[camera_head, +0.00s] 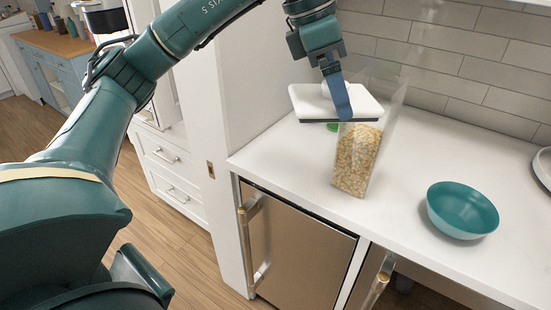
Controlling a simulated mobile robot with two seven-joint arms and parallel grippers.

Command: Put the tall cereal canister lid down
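The tall clear cereal canister (358,159) stands upright on the white counter, part-filled with cereal; its top appears uncovered. The canister lid (305,100), white with a dark underside edge, is beside the canister's upper left and overlaps it in the picture. My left gripper (340,108) reaches down from above, its blue finger across the lid by the white knob (327,89). It appears shut on the lid, though the finger hides part of the grip. I cannot tell how far the lid is above the counter. My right gripper is not in view.
A teal bowl (462,209) sits on the counter to the right, with a pale dish (543,167) at the right edge. A small green thing (332,127) shows beneath the lid. A tiled wall (450,60) stands behind. The counter (290,160) left of the canister is clear.

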